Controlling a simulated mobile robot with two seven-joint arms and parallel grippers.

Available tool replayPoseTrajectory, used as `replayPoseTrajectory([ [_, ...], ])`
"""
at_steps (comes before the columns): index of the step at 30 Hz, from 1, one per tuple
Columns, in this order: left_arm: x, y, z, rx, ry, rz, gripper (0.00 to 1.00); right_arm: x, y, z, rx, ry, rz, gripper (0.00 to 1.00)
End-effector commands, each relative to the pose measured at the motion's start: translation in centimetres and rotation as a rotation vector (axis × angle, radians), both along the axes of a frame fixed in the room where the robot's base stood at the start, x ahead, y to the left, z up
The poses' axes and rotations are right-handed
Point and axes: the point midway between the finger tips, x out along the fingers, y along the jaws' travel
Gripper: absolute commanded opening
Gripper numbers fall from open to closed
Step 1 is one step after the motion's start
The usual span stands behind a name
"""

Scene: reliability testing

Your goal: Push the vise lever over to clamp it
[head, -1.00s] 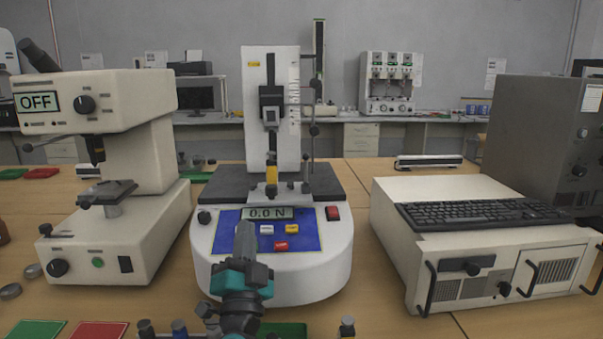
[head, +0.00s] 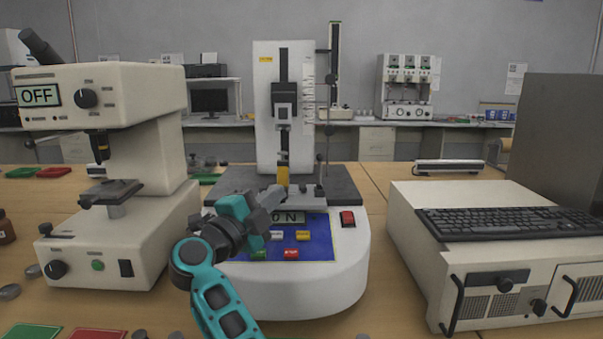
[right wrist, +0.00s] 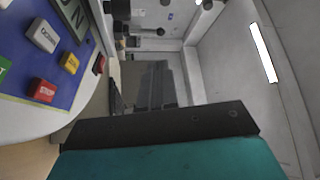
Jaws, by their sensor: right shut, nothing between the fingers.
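The tester (head: 275,100) stands in the middle of the head view, a white column on a white base. A small grey vise (head: 309,192) sits on its dark bed below a yellow piece (head: 283,176). My right gripper (head: 277,197) is shut and empty, its tips just in front of the vise's left side. It covers part of the vise and display; I cannot tell whether it touches the vise. I cannot make out the lever or its position. In the right wrist view the closed fingers (right wrist: 156,88) show, with nothing between them. My left gripper is not in view.
The blue panel (head: 318,247) with coloured buttons and a red switch (head: 347,218) lies close below my gripper. A microscope-like machine (head: 95,95) stands left; a white case (head: 410,220) with a keyboard (head: 500,222) stands right. Thin rods rise beside the column.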

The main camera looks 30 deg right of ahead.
Motion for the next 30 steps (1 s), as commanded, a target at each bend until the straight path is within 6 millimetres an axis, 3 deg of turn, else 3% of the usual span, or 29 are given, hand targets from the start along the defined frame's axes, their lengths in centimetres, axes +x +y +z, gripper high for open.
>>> replayPoseTrajectory([
  [5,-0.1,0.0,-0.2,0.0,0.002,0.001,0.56,0.9,-2.1,0.5,-0.004,-0.002,-0.004,0.0],
  [18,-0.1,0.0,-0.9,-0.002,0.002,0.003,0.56,4.5,-10.1,2.2,-0.006,0.0,-0.004,0.0],
  [24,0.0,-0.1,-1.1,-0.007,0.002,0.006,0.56,5.4,-11.9,2.6,-0.003,-0.001,0.0,0.0],
  [30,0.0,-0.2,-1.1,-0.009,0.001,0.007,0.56,5.7,-12.3,2.7,-0.002,-0.001,0.0,0.0],
])
